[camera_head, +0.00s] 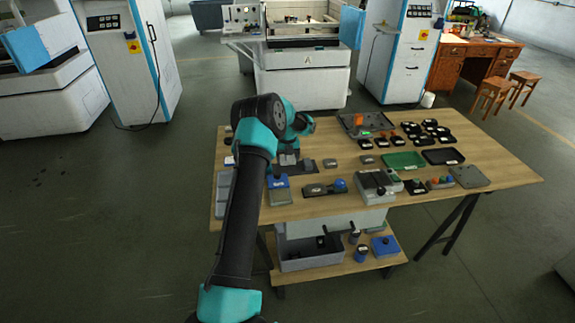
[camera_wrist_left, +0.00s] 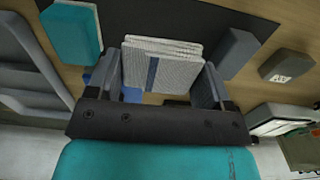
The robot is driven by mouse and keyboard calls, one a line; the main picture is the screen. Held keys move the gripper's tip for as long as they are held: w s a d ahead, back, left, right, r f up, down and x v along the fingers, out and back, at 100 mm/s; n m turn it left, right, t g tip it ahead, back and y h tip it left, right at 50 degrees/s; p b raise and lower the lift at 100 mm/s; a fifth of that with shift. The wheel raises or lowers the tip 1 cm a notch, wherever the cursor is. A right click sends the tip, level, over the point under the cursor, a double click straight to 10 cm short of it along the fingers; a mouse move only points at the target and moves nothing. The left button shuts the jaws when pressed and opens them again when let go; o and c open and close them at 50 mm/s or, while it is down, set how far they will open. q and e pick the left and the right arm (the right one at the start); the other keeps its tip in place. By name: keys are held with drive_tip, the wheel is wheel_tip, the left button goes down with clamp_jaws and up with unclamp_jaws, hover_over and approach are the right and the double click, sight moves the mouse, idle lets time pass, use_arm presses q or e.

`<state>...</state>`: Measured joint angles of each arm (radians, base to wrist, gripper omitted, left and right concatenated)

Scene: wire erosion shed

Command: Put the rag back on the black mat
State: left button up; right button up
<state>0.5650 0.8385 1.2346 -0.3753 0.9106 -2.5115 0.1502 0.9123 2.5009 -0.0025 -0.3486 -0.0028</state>
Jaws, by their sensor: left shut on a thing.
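The rag (camera_wrist_left: 160,66) is a folded, pale grey striped cloth with a dark blue band. It is pinched between the two fingers of my left gripper (camera_wrist_left: 162,80) in the left wrist view. The black mat (camera_wrist_left: 185,20) lies beyond and under the rag there; whether they touch I cannot tell. In the head view my left gripper (camera_head: 288,160) is low over the left part of the table, at the mat (camera_head: 309,168), and the rag is not clear there. My right gripper is not in view.
In the left wrist view a teal block (camera_wrist_left: 72,32) and a grey block (camera_wrist_left: 237,52) flank the rag. In the head view a blue-and-grey box (camera_head: 279,192) stands in front of the gripper. A green tray (camera_head: 403,161) and several small parts fill the table's right side.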

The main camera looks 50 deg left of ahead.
sight(288, 169)
use_arm(q)
drive_tip(key=shift+f, duration=1.9)
drive_tip(key=shift+f, duration=0.1)
drive_tip(key=o, duration=0.9)
wheel_tip(288, 169, up, 12)
drive_tip(key=shift+r, duration=0.15)
